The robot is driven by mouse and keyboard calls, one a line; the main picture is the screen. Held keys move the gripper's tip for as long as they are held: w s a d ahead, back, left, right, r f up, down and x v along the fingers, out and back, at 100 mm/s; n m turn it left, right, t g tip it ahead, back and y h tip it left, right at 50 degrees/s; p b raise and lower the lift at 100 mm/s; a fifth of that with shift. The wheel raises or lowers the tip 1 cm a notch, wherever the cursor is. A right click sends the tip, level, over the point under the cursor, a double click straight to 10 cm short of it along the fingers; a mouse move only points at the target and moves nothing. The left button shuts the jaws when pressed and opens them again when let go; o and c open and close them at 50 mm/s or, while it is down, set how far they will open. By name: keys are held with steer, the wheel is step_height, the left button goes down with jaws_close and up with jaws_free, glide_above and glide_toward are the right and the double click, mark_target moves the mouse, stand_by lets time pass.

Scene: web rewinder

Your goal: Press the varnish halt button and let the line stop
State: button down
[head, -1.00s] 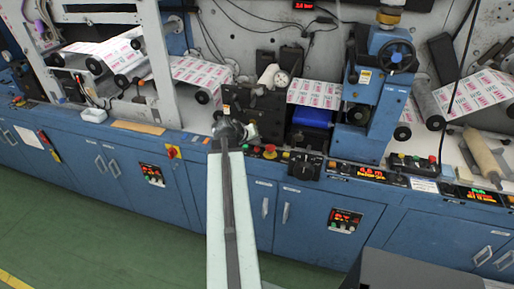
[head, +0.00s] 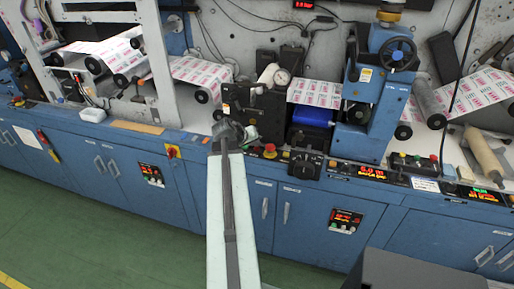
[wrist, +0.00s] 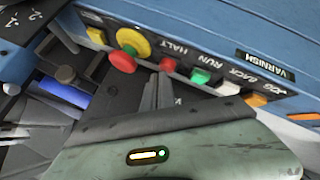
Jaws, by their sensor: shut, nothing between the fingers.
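The varnish panel shows in the wrist view, with a VARNISH label (wrist: 265,66) and a row of buttons. The red halt button (wrist: 167,64) sits beside the word HALT, with the green run button (wrist: 200,77) to its right. My gripper (wrist: 159,80) is shut and empty, its fingertips right at the halt button; whether they touch it I cannot tell. In the head view my gripper (head: 228,133) is at the console edge, and my arm and gripper hide part of the panel. An orange display (head: 367,173) seems to read 0.0 m.
A red mushroom button on a yellow base (wrist: 127,50) is close left of the halt button. White (wrist: 228,87) and orange (wrist: 257,100) buttons lie to the right. Rollers carrying the printed web (head: 315,93) stand behind the console.

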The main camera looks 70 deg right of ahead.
mark_target(255, 149)
steer(key=shift+f, duration=0.25)
stand_by(0.5)
steer(key=shift+r+p, duration=0.75)
steer(key=shift+r, duration=0.2)
step_height(255, 149, up, 5)
steer(key=p, duration=0.5)
